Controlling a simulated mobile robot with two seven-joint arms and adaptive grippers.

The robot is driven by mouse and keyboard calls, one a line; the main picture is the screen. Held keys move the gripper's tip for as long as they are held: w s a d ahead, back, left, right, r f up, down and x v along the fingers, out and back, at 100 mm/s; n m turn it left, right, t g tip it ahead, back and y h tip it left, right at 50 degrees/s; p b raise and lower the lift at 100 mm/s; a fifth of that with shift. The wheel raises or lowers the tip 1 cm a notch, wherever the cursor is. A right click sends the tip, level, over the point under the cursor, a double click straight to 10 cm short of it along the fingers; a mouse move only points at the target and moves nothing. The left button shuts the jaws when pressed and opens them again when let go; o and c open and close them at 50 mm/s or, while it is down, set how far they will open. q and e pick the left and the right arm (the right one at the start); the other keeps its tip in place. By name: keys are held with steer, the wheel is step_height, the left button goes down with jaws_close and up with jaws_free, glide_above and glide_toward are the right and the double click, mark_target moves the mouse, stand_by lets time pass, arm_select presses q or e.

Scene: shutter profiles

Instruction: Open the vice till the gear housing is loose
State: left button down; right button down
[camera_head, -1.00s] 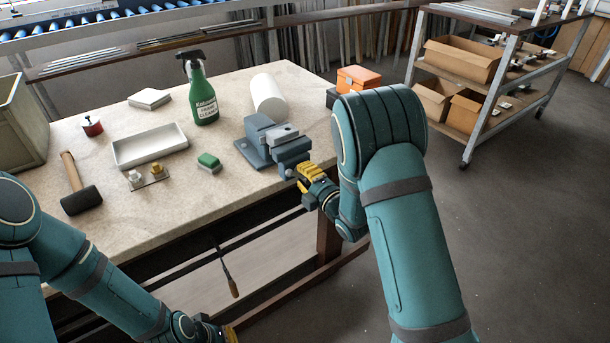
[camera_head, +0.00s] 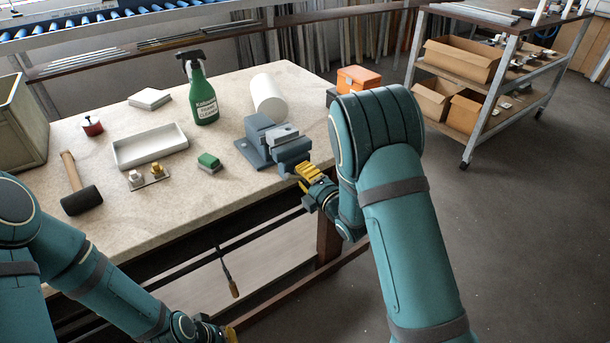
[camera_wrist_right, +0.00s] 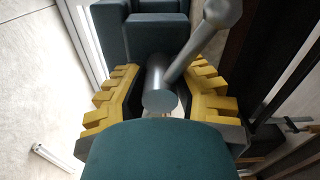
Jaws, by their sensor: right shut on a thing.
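The blue-grey vice (camera_head: 257,152) stands on the right front corner of the workbench. A light grey block (camera_head: 283,133), likely the gear housing, sits at its jaws; whether it is clamped or loose I cannot tell. My right gripper (camera_head: 302,172) is at the front of the vice. In the right wrist view its yellow fingers (camera_wrist_right: 165,95) are shut around the round end of the vice screw (camera_wrist_right: 160,88). The handle bar (camera_wrist_right: 208,38) slants up to the right from there. My left gripper (camera_head: 230,334) is low at the bottom edge, mostly hidden, its opening unclear.
On the workbench (camera_head: 225,150) are a green spray bottle (camera_head: 202,95), a white roll (camera_head: 268,95), a white tray (camera_head: 150,146), a green-topped block (camera_head: 208,162) and a mallet (camera_head: 78,187). An orange box (camera_head: 358,78) is behind my right arm. Open floor lies to the right.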

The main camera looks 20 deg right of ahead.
steer(key=c, duration=0.6)
jaws_free()
steer(key=shift+w+r, duration=0.1)
steer(key=shift+w, duration=0.05)
steer(key=shift+s+d, duration=0.15)
steer(key=shift+s, duration=0.3)
steer(key=v, duration=1.1)
steer(key=shift+s, duration=0.1)
